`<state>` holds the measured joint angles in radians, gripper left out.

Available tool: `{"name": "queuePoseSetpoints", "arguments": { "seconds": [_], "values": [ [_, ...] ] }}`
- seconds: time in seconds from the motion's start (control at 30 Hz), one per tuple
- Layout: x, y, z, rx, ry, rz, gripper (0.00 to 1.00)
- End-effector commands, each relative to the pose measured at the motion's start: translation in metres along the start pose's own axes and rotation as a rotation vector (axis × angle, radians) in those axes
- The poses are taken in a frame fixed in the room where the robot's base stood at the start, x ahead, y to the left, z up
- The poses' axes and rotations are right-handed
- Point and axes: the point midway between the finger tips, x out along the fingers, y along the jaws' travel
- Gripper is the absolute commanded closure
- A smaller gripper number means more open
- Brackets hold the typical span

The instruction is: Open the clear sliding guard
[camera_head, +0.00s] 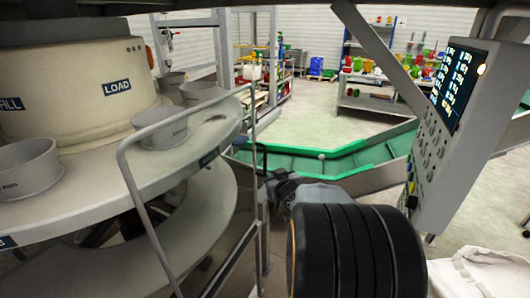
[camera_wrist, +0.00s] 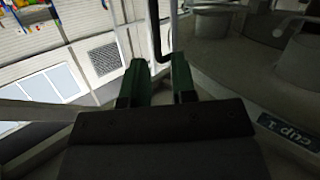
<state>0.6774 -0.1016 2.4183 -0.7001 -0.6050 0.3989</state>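A bent grey tube frame (camera_head: 124,170), which looks like the clear guard's frame, stands in front of the round machine in the head view. Its clear panel is hard to make out. My gripper (camera_head: 258,152) is near the frame's right upright, partly hidden by my own arm. In the wrist view, my gripper (camera_wrist: 160,72) has two green fingers with a gap between them. A dark bent bar (camera_wrist: 155,32) shows in line with that gap, beyond or between the fingertips. I cannot tell whether they touch it.
The round machine (camera_head: 60,220) carries several grey cups (camera_head: 160,130) on its rim at left. A control panel (camera_head: 447,125) hangs at right. A green-lined conveyor (camera_head: 300,163) crosses behind my arm. Shelves (camera_head: 375,100) stand farther back, with open floor before them.

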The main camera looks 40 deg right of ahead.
Motion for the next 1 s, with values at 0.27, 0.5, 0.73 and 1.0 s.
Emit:
{"name": "queuePoseSetpoints", "arguments": {
  "seconds": [0.27, 0.5, 0.73, 1.0],
  "values": [
    [-0.009, 0.032, -0.003, 0.062, 0.202, -0.134, 0.75],
    [-0.002, 0.034, -0.007, 0.081, 0.251, -0.182, 0.75],
    [0.038, 0.026, -0.019, 0.081, 0.251, -0.184, 0.75],
    [0.084, 0.018, -0.031, 0.080, 0.251, -0.182, 0.75]
  ]
}}
